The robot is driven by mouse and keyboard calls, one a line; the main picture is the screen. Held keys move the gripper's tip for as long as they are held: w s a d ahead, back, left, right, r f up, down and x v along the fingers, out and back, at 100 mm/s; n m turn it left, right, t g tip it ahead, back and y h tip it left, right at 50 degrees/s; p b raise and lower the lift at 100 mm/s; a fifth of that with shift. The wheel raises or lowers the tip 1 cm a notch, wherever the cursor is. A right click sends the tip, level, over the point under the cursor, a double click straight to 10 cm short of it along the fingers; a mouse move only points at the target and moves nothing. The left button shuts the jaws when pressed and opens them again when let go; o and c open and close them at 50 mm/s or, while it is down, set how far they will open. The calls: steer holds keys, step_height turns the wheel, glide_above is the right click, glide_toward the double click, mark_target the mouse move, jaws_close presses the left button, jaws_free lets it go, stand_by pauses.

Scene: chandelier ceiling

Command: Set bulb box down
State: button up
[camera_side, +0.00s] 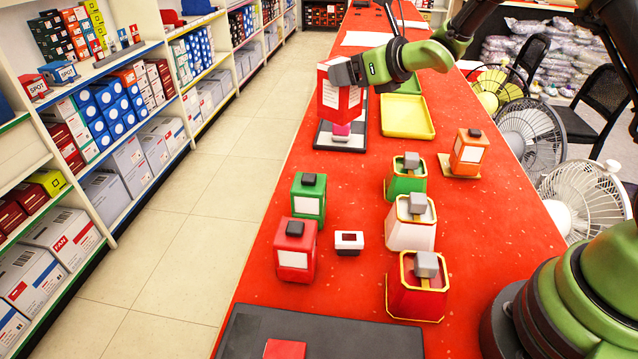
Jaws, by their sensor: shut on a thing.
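My gripper (345,72) is shut on a red box with white panels (338,97), which looks like the bulb box. It holds the box upright at the far part of the red counter (350,205). Below the box is a small pink piece (341,129) on a flat stand with a dark edge and a pale plate (350,143). I cannot tell whether the box touches the pink piece or hangs just above it. The gripper hides part of the box's top and right side.
A yellow tray (408,132) lies right of the stand. An orange box (469,152) stands at right. A dark mat (350,335) lies in front.

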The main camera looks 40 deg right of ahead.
steer(key=s+a+f+n+g+y, duration=0.1)
steer(key=a+f+n+g+y, duration=0.2)
steer(key=a+n+y, duration=0.3)
step_height(320, 180, down, 10)
steer(key=shift+s+y, duration=0.3)
steer(key=shift+g, duration=0.3)
steer(key=o, duration=1)
